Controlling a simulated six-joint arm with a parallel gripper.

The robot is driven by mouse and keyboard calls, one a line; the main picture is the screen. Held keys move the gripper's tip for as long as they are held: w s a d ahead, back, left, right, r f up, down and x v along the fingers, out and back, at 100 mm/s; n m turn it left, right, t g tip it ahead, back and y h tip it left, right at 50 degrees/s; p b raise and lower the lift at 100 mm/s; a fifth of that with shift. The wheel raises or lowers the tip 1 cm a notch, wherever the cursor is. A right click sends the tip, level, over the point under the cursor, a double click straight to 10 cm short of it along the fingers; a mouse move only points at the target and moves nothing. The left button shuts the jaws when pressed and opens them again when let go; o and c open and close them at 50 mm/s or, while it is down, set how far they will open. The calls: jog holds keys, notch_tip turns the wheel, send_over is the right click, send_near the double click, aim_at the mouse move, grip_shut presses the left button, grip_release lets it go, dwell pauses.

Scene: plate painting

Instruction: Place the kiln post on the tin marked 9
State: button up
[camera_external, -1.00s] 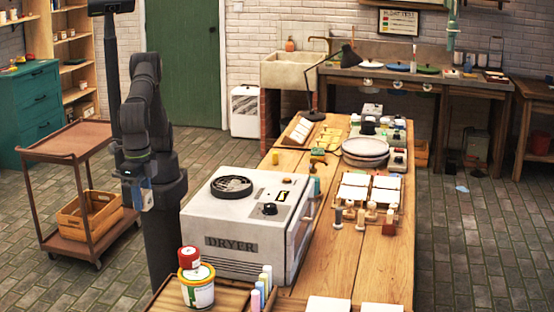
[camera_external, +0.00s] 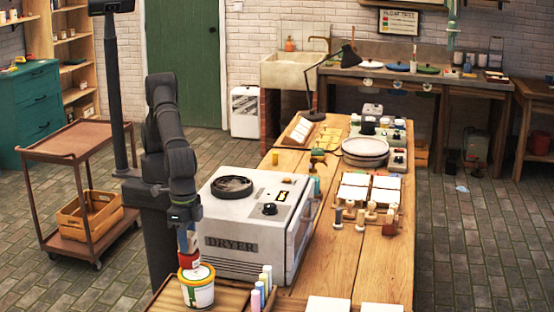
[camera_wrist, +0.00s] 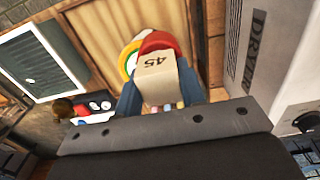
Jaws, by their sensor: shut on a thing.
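My gripper (camera_external: 187,238) is shut on a pale beige block, which I take to be the kiln post (camera_wrist: 157,78); it is marked 45 in the wrist view. The blue fingers of my gripper (camera_wrist: 158,88) grip its two sides. In the external view the post is mostly hidden by my gripper, just above a red tin (camera_external: 189,260). The red tin (camera_wrist: 155,42) shows behind the post in the wrist view. It sits on a white tub with a yellow-green band (camera_external: 198,290). Whether post and tin touch is unclear. No 9 is readable.
A white dryer (camera_external: 230,243) stands close right of my gripper. Several pastel sticks (camera_external: 264,288) stand upright right of the tub.

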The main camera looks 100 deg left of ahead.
jog(key=shift+f, duration=0.25)
jog(key=o, duration=1)
jog(key=shift+o, duration=0.2)
notch_tip(320, 180, up, 12)
notch_tip(320, 180, down, 12)
jog(key=shift+r, duration=2.1)
jog(key=shift+f, duration=0.1)
